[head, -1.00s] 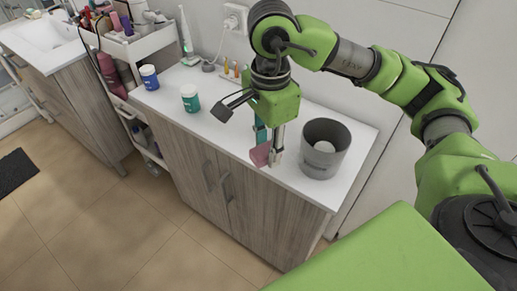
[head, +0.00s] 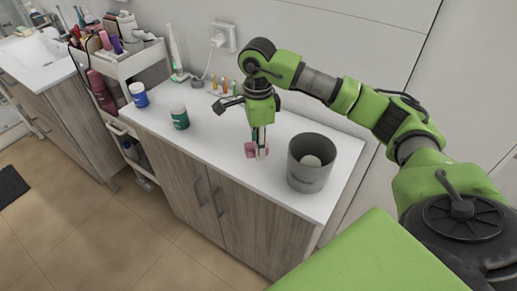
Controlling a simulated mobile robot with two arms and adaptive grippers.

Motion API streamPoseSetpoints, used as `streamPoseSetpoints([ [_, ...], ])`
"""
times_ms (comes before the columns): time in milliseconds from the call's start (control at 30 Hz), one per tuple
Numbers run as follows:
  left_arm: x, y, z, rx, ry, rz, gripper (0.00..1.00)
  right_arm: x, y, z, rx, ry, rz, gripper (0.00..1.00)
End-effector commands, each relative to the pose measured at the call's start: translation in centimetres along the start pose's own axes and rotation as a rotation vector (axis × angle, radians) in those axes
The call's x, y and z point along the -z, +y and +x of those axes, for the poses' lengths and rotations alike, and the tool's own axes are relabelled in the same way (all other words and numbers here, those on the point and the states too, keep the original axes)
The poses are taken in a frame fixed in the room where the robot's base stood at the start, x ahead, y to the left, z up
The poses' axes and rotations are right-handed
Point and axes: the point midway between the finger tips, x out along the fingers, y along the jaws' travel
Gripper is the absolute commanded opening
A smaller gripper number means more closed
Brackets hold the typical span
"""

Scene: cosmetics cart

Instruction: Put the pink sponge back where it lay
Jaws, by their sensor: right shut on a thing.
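The pink sponge (head: 250,151) is in the head view, low over the white cabinet top (head: 205,140), left of the grey bin. My right gripper (head: 261,152) points down and is shut on the sponge. I cannot tell whether the sponge touches the top. The gripper's fingers hide part of the sponge. My left gripper is not in view.
A grey bin (head: 308,178) with a white round thing (head: 311,160) inside stands right of the gripper. A green jar (head: 180,118) and a blue jar (head: 139,95) stand at the left. A toothbrush (head: 174,50) and several small orange-tipped items (head: 226,85) are at the back.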

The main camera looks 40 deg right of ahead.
Motion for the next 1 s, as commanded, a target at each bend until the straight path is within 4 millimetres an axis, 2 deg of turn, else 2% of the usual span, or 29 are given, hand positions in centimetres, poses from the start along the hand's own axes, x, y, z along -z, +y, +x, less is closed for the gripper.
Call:
streamPoseSetpoints([
  [267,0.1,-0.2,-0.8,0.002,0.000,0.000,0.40,0.5,-1.6,2.1,-0.002,0.001,0.001,0.08],
  [400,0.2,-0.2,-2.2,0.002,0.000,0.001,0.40,0.5,-1.6,4.0,-0.005,0.002,-0.002,0.08],
  [500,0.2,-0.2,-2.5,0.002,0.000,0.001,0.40,0.5,-1.7,5.0,-0.001,0.001,0.000,0.08],
  [867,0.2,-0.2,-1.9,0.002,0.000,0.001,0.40,0.5,-1.7,5.7,0.001,0.000,-0.001,0.08],
  [900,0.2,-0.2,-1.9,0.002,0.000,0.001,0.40,0.5,-1.7,5.7,0.001,0.000,-0.001,0.31],
  [967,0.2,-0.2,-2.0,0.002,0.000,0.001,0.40,0.5,-1.7,5.5,0.001,0.000,-0.001,0.45],
  [1000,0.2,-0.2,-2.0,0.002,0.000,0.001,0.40,0.5,-1.7,5.5,0.001,0.000,-0.001,0.45],
])
